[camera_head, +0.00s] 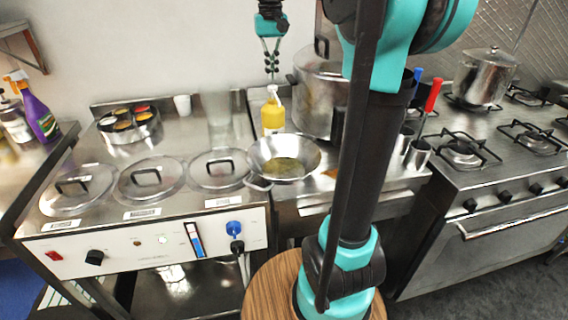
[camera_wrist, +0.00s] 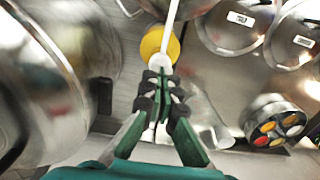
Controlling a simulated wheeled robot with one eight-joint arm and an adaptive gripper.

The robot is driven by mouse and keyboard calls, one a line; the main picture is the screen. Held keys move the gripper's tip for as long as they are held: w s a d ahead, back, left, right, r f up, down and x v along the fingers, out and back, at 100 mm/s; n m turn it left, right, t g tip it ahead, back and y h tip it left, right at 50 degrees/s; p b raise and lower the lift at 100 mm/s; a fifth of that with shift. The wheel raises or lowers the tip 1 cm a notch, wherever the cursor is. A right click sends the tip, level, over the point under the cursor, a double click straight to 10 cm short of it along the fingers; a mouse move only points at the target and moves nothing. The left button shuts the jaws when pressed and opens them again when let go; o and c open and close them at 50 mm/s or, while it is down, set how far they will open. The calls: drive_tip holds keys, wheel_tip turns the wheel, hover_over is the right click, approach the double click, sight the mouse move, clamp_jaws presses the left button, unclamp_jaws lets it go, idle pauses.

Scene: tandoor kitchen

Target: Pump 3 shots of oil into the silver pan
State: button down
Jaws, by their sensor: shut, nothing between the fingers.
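The yellow oil pump bottle (camera_head: 273,113) with a white pump head stands on the steel counter behind the silver pan. The silver pan (camera_head: 296,147) shows a yellowish-green pool (camera_head: 284,167) in its bottom. My gripper (camera_head: 271,80) is shut and empty, pointing down just above the pump head. In the wrist view the yellow bottle (camera_wrist: 151,44) and its white pump head (camera_wrist: 159,62) lie right at the fingertips of my gripper (camera_wrist: 160,78). I cannot tell whether the fingertips touch the pump head. The pan is hardly visible in the wrist view.
A large steel pot (camera_head: 318,95) stands close right of the bottle. Lidded wells (camera_head: 150,180) lie to the left, with a round spice container (camera_head: 130,128) and a white cup (camera_head: 183,105) behind. A stove with a pot (camera_head: 484,78) is at the right.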

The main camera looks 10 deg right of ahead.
wheel_tip(320, 180, up, 6)
drive_tip(key=shift+f, duration=0.15)
idle(0.4)
idle(0.3)
